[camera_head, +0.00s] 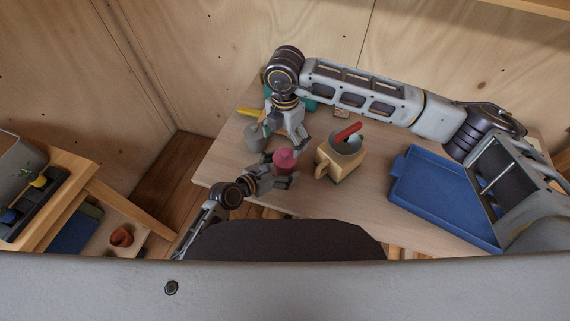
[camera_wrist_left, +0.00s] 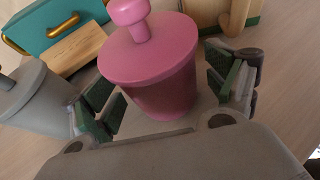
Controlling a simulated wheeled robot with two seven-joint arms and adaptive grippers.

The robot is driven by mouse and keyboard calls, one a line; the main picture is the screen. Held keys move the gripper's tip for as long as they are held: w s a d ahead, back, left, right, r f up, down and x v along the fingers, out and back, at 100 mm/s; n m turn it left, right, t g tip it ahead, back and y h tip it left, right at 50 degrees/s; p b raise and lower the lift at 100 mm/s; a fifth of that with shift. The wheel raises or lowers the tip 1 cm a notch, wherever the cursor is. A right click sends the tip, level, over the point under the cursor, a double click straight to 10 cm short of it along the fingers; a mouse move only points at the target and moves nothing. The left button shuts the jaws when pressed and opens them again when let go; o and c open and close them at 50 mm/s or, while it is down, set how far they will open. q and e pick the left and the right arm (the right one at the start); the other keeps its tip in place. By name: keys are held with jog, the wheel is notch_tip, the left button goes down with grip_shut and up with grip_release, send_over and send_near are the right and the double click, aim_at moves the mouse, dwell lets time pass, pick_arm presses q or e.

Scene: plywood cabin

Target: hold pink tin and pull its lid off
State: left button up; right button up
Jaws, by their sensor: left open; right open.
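The pink tin (camera_head: 284,162) stands upright on the table with its knobbed lid (camera_wrist_left: 147,50) on. In the left wrist view the tin's body (camera_wrist_left: 166,98) sits between the fingers of my left gripper (camera_wrist_left: 168,95), which is open with gaps showing on both sides. In the head view my left gripper (camera_head: 276,178) is low beside the tin, hiding part of its base. My right gripper (camera_head: 288,140) is open and points down from above, just behind and near the tin's lid. I cannot tell whether it touches the lid.
A grey tin (camera_wrist_left: 38,100) stands left of the pink one. A teal box (camera_wrist_left: 55,28) and a wooden block (camera_wrist_left: 78,50) lie behind. A blue tray (camera_head: 432,190) fills the table's right.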

pick_arm(q)
jog(key=shift+w+d+f, duration=0.25)
jog(key=shift+w+d, duration=0.15)
jog(key=shift+d, duration=0.05)
